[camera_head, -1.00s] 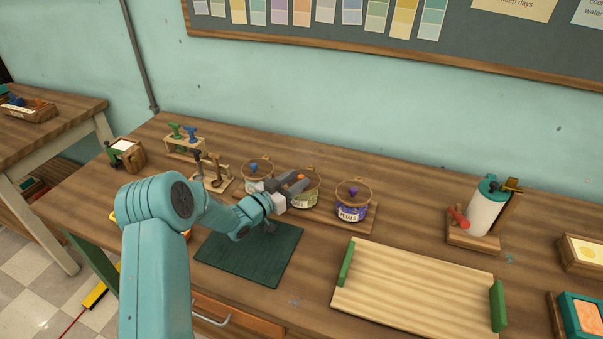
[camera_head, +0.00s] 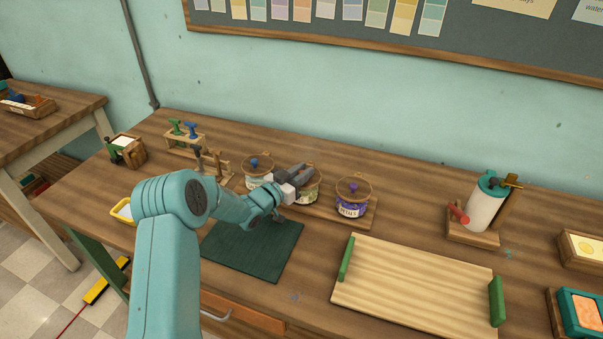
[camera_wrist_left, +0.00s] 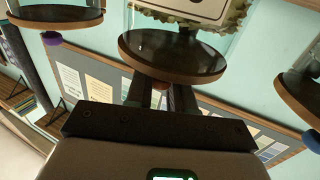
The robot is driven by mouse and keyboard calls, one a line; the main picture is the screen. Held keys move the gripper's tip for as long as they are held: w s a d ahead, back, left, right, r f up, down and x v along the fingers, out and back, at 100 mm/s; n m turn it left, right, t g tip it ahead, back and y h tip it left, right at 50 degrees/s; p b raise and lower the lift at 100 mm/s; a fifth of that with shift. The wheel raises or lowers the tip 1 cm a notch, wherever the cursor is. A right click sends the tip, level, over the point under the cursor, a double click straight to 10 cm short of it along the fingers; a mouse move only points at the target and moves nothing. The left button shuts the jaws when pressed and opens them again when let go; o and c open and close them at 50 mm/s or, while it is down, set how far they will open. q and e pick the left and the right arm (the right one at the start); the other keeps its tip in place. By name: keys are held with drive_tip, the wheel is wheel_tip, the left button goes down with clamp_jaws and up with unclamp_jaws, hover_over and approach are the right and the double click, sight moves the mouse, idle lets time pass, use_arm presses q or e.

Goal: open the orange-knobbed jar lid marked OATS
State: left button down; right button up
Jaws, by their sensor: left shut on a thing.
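The middle jar (camera_head: 308,192) of three stands on a wooden base, mostly hidden behind my left gripper (camera_head: 302,176). Its label is too covered to read now. In the left wrist view, turned upside down, this jar's round wooden lid (camera_wrist_left: 172,62) lies just beyond the fingers. My left gripper is shut on its knob; a bit of orange-brown (camera_wrist_left: 162,87) shows between the fingers. The lid appears seated on the jar. My right gripper is in neither view.
A blue-knobbed jar (camera_head: 258,172) stands close on the left and a purple-knobbed jar (camera_head: 352,197) on the right. A dark green mat (camera_head: 255,250) lies in front. A wooden tray with green handles (camera_head: 415,290) lies front right.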

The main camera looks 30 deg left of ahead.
sight(320, 179)
use_arm(q)
drive_tip(key=d+n+y+b, duration=0.1)
drive_tip(key=y+b, duration=0.1)
drive_tip(key=w+d+n+y+b, duration=0.1)
drive_tip(key=n+y+b, duration=0.1)
drive_tip(key=b, duration=0.1)
drive_tip(key=d+n+y+b, duration=0.1)
drive_tip(key=y+b, duration=0.2)
drive_tip(key=shift+w+d+f, duration=0.1)
drive_tip(key=shift+w, duration=0.15)
drive_tip(key=shift+w+d+r+n+g+y+b, duration=0.15)
drive_tip(key=shift+n+g+y+b, duration=0.15)
drive_tip(key=shift+n+y, duration=0.2)
drive_tip(key=shift+w+d+r+n+g+y+b, duration=0.1)
drive_tip(key=shift+w+d+n+g+y+b, duration=0.1)
drive_tip(key=shift+n+y+b, duration=0.25)
drive_tip(key=shift+w+d+n+g+y, duration=0.15)
drive_tip(key=shift+n+g+y, duration=0.2)
drive_tip(key=shift+y, duration=0.3)
drive_tip(key=shift+w+d+n+g+y, duration=0.15)
drive_tip(key=shift+n+y, duration=0.25)
drive_tip(key=shift+y, duration=0.2)
drive_tip(key=shift+a+r, duration=0.1)
drive_tip(key=shift+w+r+y, duration=0.1)
drive_tip(key=shift+y, duration=0.2)
drive_tip(key=c, duration=1.1)
unclamp_jaws()
drive_tip(key=shift+f, duration=0.2)
